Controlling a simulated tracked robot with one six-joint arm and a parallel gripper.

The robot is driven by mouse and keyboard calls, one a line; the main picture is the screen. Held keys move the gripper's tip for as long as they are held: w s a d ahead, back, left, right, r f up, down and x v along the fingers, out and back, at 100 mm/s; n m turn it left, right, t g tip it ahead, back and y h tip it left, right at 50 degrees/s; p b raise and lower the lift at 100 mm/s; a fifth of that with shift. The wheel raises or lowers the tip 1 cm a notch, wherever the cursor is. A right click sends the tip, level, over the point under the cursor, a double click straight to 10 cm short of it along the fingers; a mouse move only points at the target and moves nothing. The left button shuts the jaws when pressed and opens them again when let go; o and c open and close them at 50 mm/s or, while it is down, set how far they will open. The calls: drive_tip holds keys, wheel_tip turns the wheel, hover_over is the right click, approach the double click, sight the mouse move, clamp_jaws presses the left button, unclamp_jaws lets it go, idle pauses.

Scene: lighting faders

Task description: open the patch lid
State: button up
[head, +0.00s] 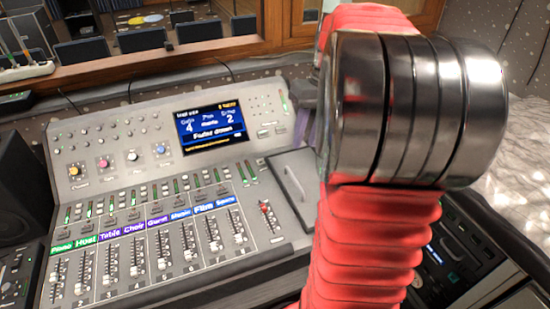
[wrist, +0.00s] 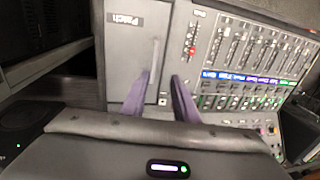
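The patch lid (head: 307,180) is a dark grey panel at the right of the mixing console, with a pale bar handle (head: 293,184). It looks shut. In the wrist view the lid (wrist: 125,55) carries a "Patch" label (wrist: 126,20), and its handle (wrist: 155,57) runs along its right side. My gripper (wrist: 161,76) has two purple fingers, apart with nothing seen between them. The left fingertip overlaps the handle's lower end in the picture; I cannot tell whether they touch. In the head view my arm hides most of the gripper; part of a purple finger (head: 303,125) shows.
Faders (head: 150,255) with coloured labels fill the console left of the lid. A lone red fader (head: 265,212) is close to the lid. A lit display (head: 211,127) stands behind. A dark rack unit (head: 455,250) is at the right.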

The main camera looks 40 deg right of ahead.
sight(297, 182)
drive_tip(key=shift+s+d+f, duration=0.1)
drive_tip(key=shift+d+f, duration=0.05)
drive_tip(key=shift+d, duration=0.65)
drive_tip(key=a+f, duration=0.1)
drive_tip(key=f, duration=0.8)
drive_tip(key=a+f, duration=0.1)
drive_tip(key=f, duration=0.3)
drive_tip(key=shift+w+a+f, duration=0.3)
drive_tip(key=shift+w, duration=0.1)
drive_tip(key=shift+c, duration=0.4)
clamp_jaws()
